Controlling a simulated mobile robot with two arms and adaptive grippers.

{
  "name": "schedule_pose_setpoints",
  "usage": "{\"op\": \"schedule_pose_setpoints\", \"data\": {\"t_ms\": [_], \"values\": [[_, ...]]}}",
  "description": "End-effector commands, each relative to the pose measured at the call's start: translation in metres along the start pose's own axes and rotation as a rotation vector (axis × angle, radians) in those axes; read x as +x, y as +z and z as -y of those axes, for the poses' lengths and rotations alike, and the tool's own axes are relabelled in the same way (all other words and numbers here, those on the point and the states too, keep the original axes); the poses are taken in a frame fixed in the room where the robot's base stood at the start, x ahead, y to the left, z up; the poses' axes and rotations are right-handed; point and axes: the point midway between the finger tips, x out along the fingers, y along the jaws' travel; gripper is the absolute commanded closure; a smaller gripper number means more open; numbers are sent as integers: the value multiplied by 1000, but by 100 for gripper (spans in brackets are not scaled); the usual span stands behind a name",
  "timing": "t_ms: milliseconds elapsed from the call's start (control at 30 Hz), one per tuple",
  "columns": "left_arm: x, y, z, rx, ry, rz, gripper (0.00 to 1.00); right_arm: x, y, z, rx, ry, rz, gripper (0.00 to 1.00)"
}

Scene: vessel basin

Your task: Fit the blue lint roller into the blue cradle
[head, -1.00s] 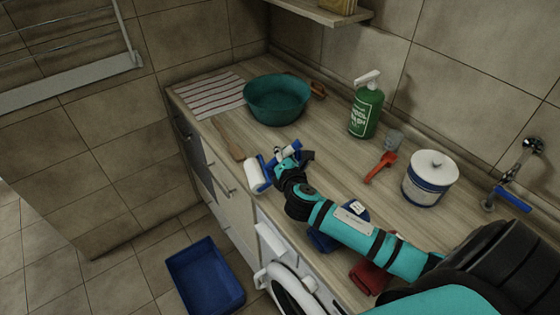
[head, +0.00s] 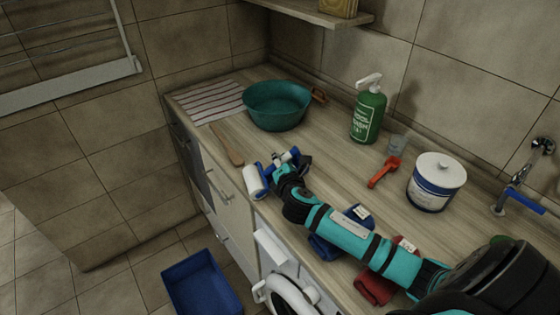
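The lint roller, with a white cylinder (head: 253,182) and blue parts beside it, shows at the counter's front edge, left of my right gripper (head: 284,162). The white cylinder overlaps the counter edge in the picture. My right gripper is over the counter, right at the blue parts; its fingers are small and partly hidden, so whether they grip is unclear. I cannot clearly separate the blue cradle from the roller's blue parts. My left gripper is out of view.
On the counter are a teal basin (head: 278,106), wooden spatula (head: 228,146), green bottle (head: 368,117), red scoop (head: 384,171) and white-blue canister (head: 435,183). Blue (head: 324,247) and red (head: 373,288) cloth-like items lie partly under my arm. A blue bin (head: 202,284) stands on the floor.

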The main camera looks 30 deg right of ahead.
Motion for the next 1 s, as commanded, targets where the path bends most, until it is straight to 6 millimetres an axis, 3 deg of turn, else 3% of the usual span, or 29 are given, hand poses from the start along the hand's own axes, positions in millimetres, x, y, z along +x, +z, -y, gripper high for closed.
{"op": "schedule_pose_setpoints", "data": {"t_ms": [67, 300, 667, 767, 1000], "values": [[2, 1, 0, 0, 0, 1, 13, 1, -2, 3, 0, 0, 0, 100], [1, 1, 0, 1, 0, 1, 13, 0, -2, 3, 0, -1, -1, 69], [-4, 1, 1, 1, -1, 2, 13, -1, 2, -3, -1, -2, 0, 69], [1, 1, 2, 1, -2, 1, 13, -15, -1, 1, -2, -2, -3, 69], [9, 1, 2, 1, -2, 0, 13, -68, -1, 1, -1, -1, -5, 69]]}}
